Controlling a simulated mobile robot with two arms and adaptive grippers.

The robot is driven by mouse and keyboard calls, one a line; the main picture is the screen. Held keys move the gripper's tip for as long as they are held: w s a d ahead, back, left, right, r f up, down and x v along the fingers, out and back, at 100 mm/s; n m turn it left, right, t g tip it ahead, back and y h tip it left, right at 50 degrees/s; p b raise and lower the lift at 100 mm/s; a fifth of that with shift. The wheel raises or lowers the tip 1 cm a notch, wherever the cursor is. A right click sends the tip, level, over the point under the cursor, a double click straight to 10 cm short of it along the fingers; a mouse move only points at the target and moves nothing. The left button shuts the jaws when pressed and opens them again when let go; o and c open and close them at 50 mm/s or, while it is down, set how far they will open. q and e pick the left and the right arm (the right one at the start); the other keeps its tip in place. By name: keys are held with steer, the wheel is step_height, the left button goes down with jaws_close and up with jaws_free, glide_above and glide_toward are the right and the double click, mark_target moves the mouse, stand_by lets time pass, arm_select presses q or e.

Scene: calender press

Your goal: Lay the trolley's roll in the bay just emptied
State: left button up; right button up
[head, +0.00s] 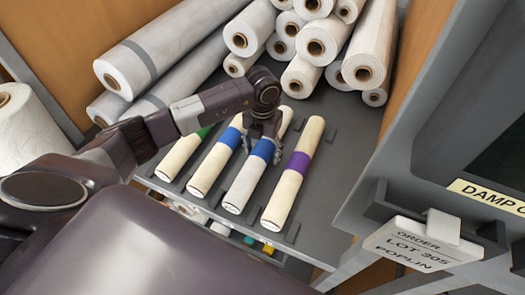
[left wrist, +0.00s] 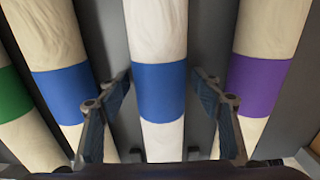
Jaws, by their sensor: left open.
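A whitish roll with a blue band (head: 244,187) lies on the grey rack (head: 335,205), third from the left in a row of rolls. My left gripper (head: 262,140) is above this roll at its band. In the left wrist view, the open fingers of the left gripper (left wrist: 160,82) stand on either side of the blue-banded roll (left wrist: 158,30), with gaps to both sides. Small dark blocks show beside its near end. The other rolls in the row are cream: one green-banded (head: 178,157), one blue-banded (head: 213,165), one purple-banded (head: 290,188). I cannot identify a trolley. My right gripper is not in view.
Large white rolls (head: 185,45) are heaped at the back. A machine (head: 425,150) with a "DAMP" label (head: 487,196) stands at the right. An order card (head: 410,243) reads "LOT 305 POPLIN". Bare rack surface lies right of the purple-banded roll.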

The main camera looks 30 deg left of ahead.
mark_target(263, 147)
arm_select(q)
steer(key=shift+w+r, duration=0.1)
steer(key=shift+r, duration=0.25)
step_height(263, 147, up, 11)
steer(key=b, duration=0.3)
steer(key=shift+f, duration=0.2)
steer(key=shift+r+b, duration=0.3)
steer(key=shift+r, duration=0.2)
steer(key=shift+f, duration=0.1)
